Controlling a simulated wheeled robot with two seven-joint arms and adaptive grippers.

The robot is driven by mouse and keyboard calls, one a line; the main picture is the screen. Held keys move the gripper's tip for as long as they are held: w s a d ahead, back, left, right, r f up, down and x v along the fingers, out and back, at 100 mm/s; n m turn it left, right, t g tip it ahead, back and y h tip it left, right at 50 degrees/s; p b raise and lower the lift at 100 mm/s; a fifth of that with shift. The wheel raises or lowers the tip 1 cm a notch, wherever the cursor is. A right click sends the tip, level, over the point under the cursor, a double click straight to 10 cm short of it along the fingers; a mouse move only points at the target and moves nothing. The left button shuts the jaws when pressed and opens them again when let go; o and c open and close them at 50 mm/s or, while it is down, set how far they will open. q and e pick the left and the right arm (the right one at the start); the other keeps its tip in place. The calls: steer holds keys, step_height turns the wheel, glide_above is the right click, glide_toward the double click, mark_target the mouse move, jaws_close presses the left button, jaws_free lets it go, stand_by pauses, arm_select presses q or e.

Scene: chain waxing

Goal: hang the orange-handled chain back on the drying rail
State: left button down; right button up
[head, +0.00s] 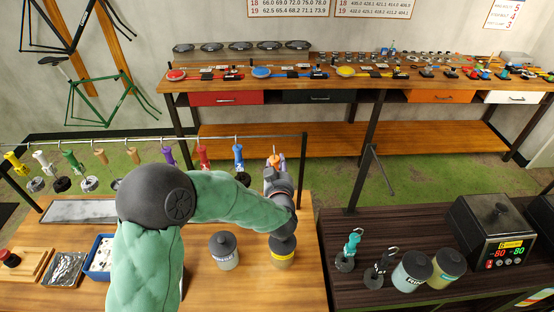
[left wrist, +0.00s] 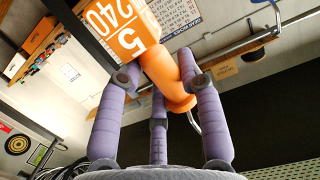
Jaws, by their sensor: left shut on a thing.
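My left gripper (head: 275,163) is shut on the orange handle (head: 274,160), near the right end of the drying rail (head: 130,141). In the left wrist view, the gripper's purple fingers (left wrist: 160,100) close around the orange handle (left wrist: 168,72), which bears a white-lettered label. A thin metal hook (left wrist: 194,122) shows at the handle's end, and a metal bar (left wrist: 240,47) passes behind. I cannot tell whether the hook touches the rail. The handle's chain is hidden in the head view. My right gripper is not in view.
Several coloured handles hang along the rail, the blue one (head: 238,157) closest to my gripper. Teal (head: 351,243) and grey-hooked items, jars and a heater box (head: 497,243) stand on the dark table.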

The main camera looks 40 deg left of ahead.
arm_select(q)
steer(key=shift+w+a+r, duration=0.1)
steer(key=shift+w+a, duration=0.3)
steer(key=f+b+x, duration=0.1)
steer(key=b+x, duration=0.1)
steer(key=x, duration=0.5)
steer(key=shift+w+a+b, duration=0.15)
steer(key=shift+w+b, duration=0.05)
steer(key=shift+b, duration=0.2)
steer(key=shift+f, duration=0.15)
